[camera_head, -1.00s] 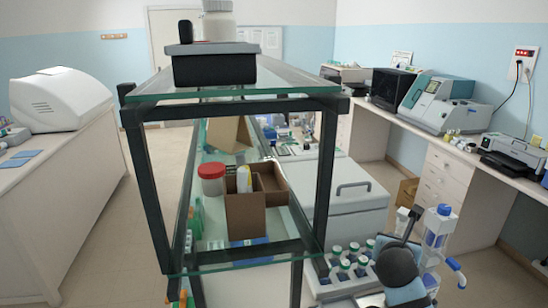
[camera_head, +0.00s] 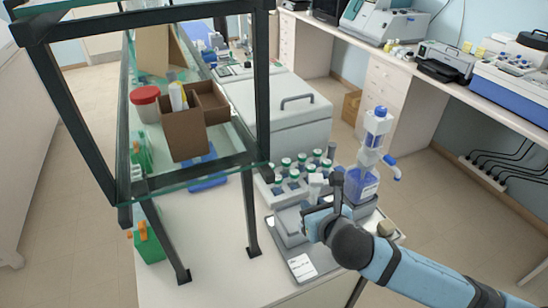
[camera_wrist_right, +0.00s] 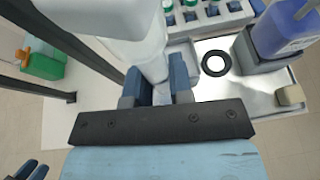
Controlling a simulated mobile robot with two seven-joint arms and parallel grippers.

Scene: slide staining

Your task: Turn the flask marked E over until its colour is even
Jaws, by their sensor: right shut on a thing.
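My right gripper (camera_head: 322,208) is over the front of the bench at the right. In the right wrist view its dark blue fingers (camera_wrist_right: 158,88) are shut on the narrow part of a pale whitish vessel (camera_wrist_right: 142,48). The vessel's wide part reaches up and left in that view. I cannot read any mark E on it or see colour bands. A bottle with blue-violet liquid (camera_head: 362,183) stands just beyond the gripper, apart from it; it also shows in the right wrist view (camera_wrist_right: 285,28). A dark blue pronged part (camera_wrist_right: 25,170) at the lower left corner may be my left gripper.
A rack of green-capped tubes (camera_head: 295,175) stands behind the gripper. A metal tray (camera_wrist_right: 215,85) with a black ring lies beside it. A glass shelf frame (camera_head: 255,130) stands close on the left, holding brown boxes (camera_head: 185,130). The bench front left is mostly clear.

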